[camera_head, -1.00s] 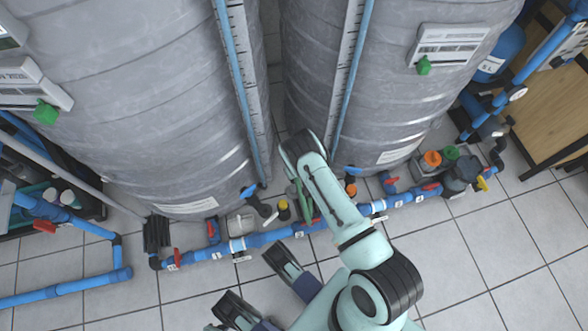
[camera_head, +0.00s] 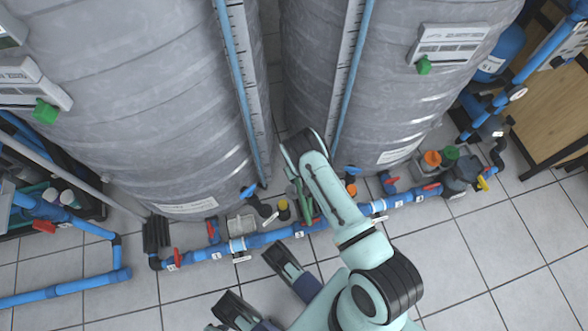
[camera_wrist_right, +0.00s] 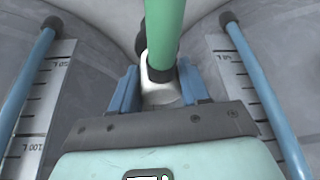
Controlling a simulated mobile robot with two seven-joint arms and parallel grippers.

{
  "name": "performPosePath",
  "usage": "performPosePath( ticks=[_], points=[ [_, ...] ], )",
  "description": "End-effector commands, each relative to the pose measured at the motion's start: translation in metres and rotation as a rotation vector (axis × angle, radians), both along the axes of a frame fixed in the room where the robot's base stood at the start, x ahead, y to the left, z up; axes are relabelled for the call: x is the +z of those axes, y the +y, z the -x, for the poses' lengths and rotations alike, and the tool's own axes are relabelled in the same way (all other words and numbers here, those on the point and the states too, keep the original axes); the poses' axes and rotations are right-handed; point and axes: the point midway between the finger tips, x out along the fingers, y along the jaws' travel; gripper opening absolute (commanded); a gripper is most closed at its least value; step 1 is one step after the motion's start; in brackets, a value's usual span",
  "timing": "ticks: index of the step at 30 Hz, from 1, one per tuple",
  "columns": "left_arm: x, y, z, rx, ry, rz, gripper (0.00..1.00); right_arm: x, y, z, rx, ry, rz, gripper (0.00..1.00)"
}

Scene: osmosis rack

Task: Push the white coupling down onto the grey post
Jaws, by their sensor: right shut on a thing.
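The white coupling (camera_wrist_right: 160,94) is between the blue fingers of my right gripper (camera_wrist_right: 160,86) in the right wrist view, and the gripper is shut on it. A green tube (camera_wrist_right: 166,35) with a dark ring at its lower end meets the coupling. I cannot make out the grey post, or whether the coupling touches it. In the head view my right wrist hangs over the gap between the tanks and hides most of that gripper. My left gripper (camera_head: 247,275) is at the bottom, its two dark fingers apart and empty.
Two large grey tanks (camera_head: 140,120) stand behind, with scale strips (camera_head: 240,85) on their fronts. A blue pipe (camera_head: 265,239) with red-handled valves runs low along the floor. The tiled floor (camera_head: 480,255) at the lower right is clear.

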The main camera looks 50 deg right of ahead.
Motion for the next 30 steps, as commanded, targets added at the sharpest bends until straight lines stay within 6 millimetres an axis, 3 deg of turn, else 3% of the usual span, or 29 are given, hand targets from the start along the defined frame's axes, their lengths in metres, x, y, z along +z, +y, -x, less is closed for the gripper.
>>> performPosePath(
  ticks=[24, 25, 27, 30],
  points=[
    [-0.0069, 0.0000, -0.0013, 0.000, 0.000, 0.000, 0.43, -0.0087, -0.0003, 0.0002, 0.000, 0.001, 0.000, 0.19],
    [-0.0067, 0.0000, -0.0013, 0.000, 0.000, 0.000, 0.43, -0.0083, -0.0004, 0.0001, 0.000, 0.000, 0.000, 0.52],
    [-0.0063, 0.0000, -0.0012, 0.000, 0.000, 0.000, 0.43, -0.0079, -0.0003, 0.0002, 0.000, 0.000, 0.000, 0.75],
    [-0.0063, 0.0000, -0.0012, 0.000, 0.000, 0.000, 0.43, -0.0078, -0.0004, 0.0002, 0.000, 0.000, 0.000, 0.75]
  ],
)
